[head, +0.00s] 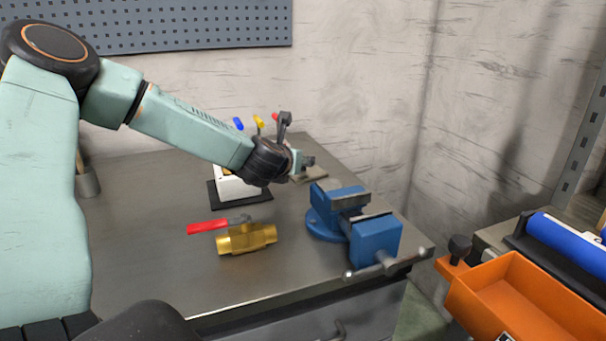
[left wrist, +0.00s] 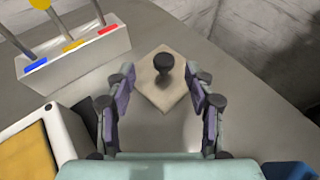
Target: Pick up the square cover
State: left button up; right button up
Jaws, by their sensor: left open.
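The square cover (left wrist: 180,98) is a flat beige plate with a black knob on its middle, lying on the bench in the left wrist view. In the head view the cover (head: 318,175) is partly hidden behind my left gripper (head: 303,162). The left wrist view shows the left gripper (left wrist: 165,78) open and empty, with one finger on each side of the knob in the picture. The fingers look apart from the knob; the height gap is hard to tell. My right gripper is not in view.
A white holder (left wrist: 85,55) with coloured-handled tools stands left of the cover. A blue vise (head: 365,225) is bolted near the bench's right edge. A brass valve with a red handle (head: 247,238) lies in front. An orange bin (head: 520,300) is at the right.

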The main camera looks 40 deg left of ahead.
aim_at(303, 172)
pick_arm(q)
jog(key=w, duration=0.1)
jog(key=w+f+b, duration=0.1)
jog(key=w+f, duration=0.1)
jog(key=shift+a, duration=0.35)
jog(key=shift+w+a+f+b, duration=0.1)
jog(key=shift+w+a+b, duration=0.2)
jog(key=shift+w, duration=0.05)
jog(key=shift+s, duration=0.1)
jog(key=shift+d, duration=0.15)
jog(key=shift+c, duration=0.3)
jog(key=c, duration=1.1)
grip_shut()
jog(key=shift+r, duration=0.25)
